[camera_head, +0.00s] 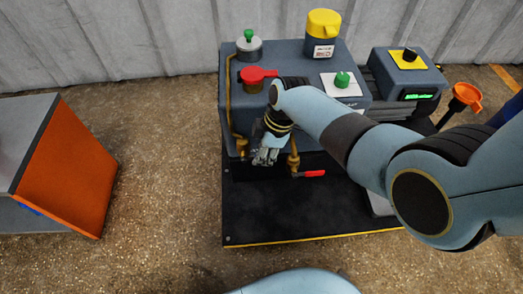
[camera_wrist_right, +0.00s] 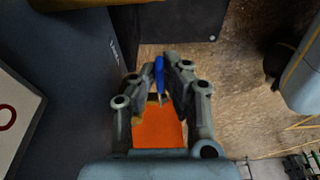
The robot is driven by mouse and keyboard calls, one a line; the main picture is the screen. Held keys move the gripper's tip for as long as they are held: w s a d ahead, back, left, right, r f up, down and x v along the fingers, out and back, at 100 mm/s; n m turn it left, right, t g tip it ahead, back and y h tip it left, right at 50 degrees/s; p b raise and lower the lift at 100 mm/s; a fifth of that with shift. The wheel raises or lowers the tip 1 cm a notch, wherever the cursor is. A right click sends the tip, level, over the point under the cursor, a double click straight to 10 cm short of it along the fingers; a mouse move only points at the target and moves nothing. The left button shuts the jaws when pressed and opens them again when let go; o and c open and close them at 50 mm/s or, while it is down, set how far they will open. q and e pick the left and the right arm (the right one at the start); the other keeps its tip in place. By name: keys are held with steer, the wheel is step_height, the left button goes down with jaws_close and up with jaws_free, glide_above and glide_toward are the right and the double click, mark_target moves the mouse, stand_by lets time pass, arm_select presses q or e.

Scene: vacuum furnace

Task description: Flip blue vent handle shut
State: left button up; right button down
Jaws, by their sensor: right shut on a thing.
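The blue vent handle (camera_wrist_right: 159,72) shows in the right wrist view as a narrow blue bar between my right gripper's fingers (camera_wrist_right: 162,82). The fingers are closed on it from both sides. In the head view my right gripper (camera_head: 265,157) is at the lower left front of the grey-blue furnace unit (camera_head: 310,60), beside a brass pipe. It hides the blue handle there, and I cannot make out the valve under it. My left gripper is not in view.
A red-handled valve (camera_head: 310,173) on a brass pipe is just right of the gripper. A red knob (camera_head: 257,75) and green knobs are on top. An orange-sided cabinet (camera_head: 68,170) stands left, with open floor between.

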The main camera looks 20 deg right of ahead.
steer(key=shift+f, duration=0.1)
steer(key=c, duration=1.4)
jaws_free()
steer(key=shift+d+r, duration=0.1)
steer(key=shift+r, duration=0.2)
steer(key=v, duration=1.1)
steer(key=shift+d+r, duration=0.15)
steer(key=shift+r, duration=0.05)
steer(key=shift+s, duration=0.1)
